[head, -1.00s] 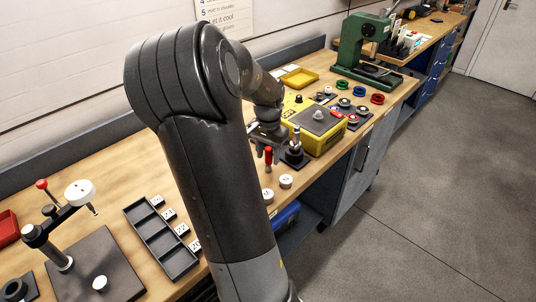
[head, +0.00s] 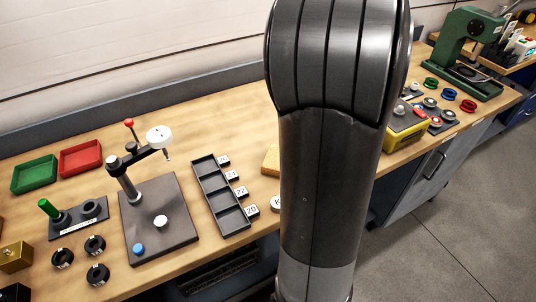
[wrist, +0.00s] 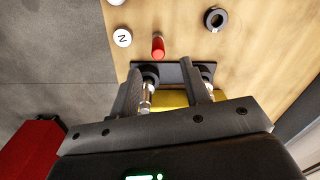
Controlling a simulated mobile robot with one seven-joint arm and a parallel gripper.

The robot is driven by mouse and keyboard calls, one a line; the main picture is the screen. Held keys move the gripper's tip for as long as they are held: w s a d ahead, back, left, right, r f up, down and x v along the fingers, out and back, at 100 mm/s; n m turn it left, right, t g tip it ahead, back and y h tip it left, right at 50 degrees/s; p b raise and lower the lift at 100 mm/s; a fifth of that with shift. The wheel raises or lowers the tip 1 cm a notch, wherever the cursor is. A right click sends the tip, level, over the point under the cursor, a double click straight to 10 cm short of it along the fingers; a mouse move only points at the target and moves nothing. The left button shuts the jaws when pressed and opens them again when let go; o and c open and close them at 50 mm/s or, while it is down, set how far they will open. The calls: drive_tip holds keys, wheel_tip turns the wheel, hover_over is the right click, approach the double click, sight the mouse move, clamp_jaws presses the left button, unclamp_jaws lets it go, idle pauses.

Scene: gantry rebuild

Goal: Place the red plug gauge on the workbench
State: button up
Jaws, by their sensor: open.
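The red plug gauge (wrist: 158,46) shows in the wrist view just beyond my fingertips, apart from them, beside a dark holder plate (wrist: 175,68). It appears to stand on the wooden workbench (wrist: 180,30), though its lower end is hard to make out. My gripper (wrist: 164,68) is open, with nothing seen held between its fingers. A shiny metal pin (wrist: 147,95) shows by the left finger. In the head view, my arm hides the gripper and the red gauge; the workbench (head: 225,122) runs behind it.
A white disc (wrist: 122,37) and a black ring (wrist: 215,18) lie near the gauge. A yellow box (head: 405,132) and a green press (head: 468,45) stand at right. A black compartment tray (head: 222,197) and a gauge stand (head: 160,230) are at left.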

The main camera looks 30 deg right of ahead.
drive_tip(key=s+a+r+n+t+y, duration=0.15)
drive_tip(key=a+n, duration=0.25)
drive_tip(key=a, duration=0.6)
drive_tip(key=s+a+r+n+t+h, duration=0.15)
drive_tip(key=a+n, duration=0.25)
drive_tip(key=a, duration=0.6)
drive_tip(key=s+a+n+t, duration=0.2)
drive_tip(key=s+a+n, duration=0.4)
drive_tip(key=a, duration=0.6)
drive_tip(key=shift+s+a+f+n, duration=0.15)
drive_tip(key=shift+s+f+n, duration=0.25)
drive_tip(key=shift+s, duration=0.45)
